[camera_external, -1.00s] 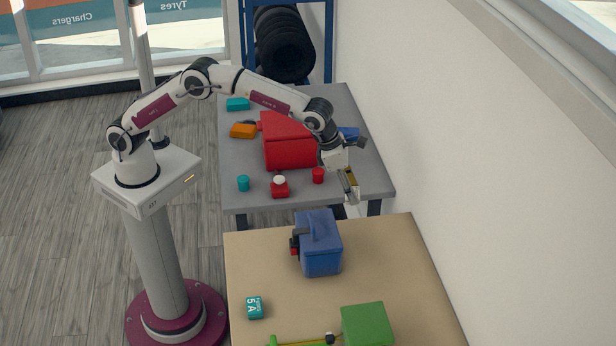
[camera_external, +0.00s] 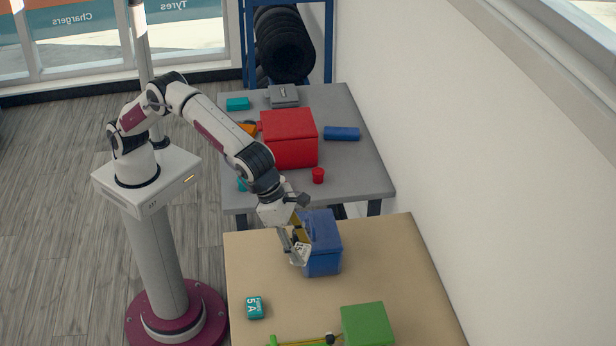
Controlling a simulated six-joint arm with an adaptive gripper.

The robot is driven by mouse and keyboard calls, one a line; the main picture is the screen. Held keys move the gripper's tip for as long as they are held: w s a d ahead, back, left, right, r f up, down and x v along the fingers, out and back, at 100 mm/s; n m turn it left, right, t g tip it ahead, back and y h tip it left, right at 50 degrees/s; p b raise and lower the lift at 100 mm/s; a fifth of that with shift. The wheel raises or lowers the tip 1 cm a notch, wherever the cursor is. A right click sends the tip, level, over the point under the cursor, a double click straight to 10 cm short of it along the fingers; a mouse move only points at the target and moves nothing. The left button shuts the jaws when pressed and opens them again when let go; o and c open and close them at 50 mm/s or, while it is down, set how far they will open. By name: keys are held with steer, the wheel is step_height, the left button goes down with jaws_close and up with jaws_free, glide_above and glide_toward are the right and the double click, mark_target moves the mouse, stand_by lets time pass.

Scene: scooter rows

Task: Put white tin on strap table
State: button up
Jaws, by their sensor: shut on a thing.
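My gripper (camera_external: 296,254) is low over the tan table (camera_external: 255,260), at the left front side of a blue box (camera_external: 324,250). It is shut on a small white thing with dark marks, which looks like the white tin (camera_external: 301,253). From this angle I cannot tell whether the tin touches the table top or the blue box. A yellow-green strap-like thing (camera_external: 300,342) lies at the near edge of the tan table, partly cut off by the picture.
A green box (camera_external: 367,325) and a teal pack (camera_external: 254,307) stand on the tan table. A wall runs along the right.

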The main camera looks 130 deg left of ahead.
glide_above(292, 300)
steer(key=s, duration=0.2)
steer(key=f, duration=0.2)
steer(key=shift+w+d+f, duration=0.2)
steer(key=shift+d+f, duration=0.1)
steer(key=shift+f, duration=0.1)
steer(key=shift+f, duration=2.5)
steer(key=shift+f, duration=2.5)
steer(key=shift+f, duration=0.1)
steer(key=o, duration=1.1)
